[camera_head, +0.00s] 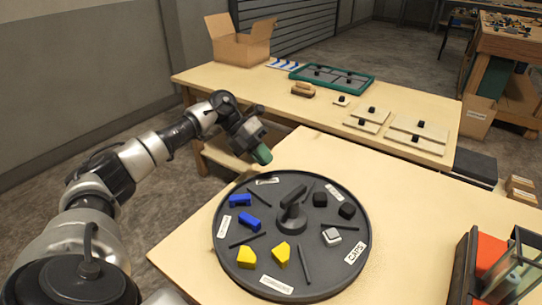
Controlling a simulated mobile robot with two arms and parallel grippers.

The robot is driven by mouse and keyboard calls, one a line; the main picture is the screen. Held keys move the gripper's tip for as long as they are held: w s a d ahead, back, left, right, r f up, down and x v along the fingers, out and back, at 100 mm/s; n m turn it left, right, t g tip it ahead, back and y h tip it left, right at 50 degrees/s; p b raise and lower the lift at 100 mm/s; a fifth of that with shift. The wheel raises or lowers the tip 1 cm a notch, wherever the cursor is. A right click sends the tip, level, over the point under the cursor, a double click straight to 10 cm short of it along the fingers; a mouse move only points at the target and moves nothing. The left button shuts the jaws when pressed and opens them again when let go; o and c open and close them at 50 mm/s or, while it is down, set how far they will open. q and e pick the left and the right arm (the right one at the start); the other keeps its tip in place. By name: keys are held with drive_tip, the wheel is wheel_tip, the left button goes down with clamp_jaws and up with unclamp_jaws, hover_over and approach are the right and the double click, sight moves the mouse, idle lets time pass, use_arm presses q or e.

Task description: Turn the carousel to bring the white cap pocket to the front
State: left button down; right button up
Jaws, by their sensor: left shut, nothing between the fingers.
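The carousel (302,279) is a dark round tray on the near table, with raised ribs between its pockets and a knob with a bar (292,208) at its centre. A white cap (331,236) lies in the right-hand pocket, beside a rim label reading CAPS (356,253). Yellow pieces (246,257) lie in the front pocket, blue pieces (249,221) at the left, and black pieces (347,211) at the far right. My left gripper (262,156) is shut and empty, with green fingertips, above and beyond the carousel's far left rim, apart from it. My right gripper is out of view.
A red and dark box with clear panels (490,254) stands at the near table's right edge. Behind, a second table (240,89) holds a cardboard box (240,43), a green tray (331,77) and several lidded boards.

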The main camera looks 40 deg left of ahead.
sight(307, 193)
use_arm(q)
drive_tip(key=p+x, duration=0.1)
drive_tip(key=x, duration=0.6)
drive_tip(key=shift+d+f, duration=0.15)
drive_tip(key=shift+d, duration=0.1)
drive_tip(key=shift+w+d+p, duration=0.25)
drive_tip(key=shift+d, duration=0.75)
drive_tip(key=shift+w+d+p, duration=0.2)
drive_tip(key=shift+d, duration=0.85)
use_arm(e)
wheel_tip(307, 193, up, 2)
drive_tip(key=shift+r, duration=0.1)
use_arm(q)
drive_tip(key=shift+d, duration=0.1)
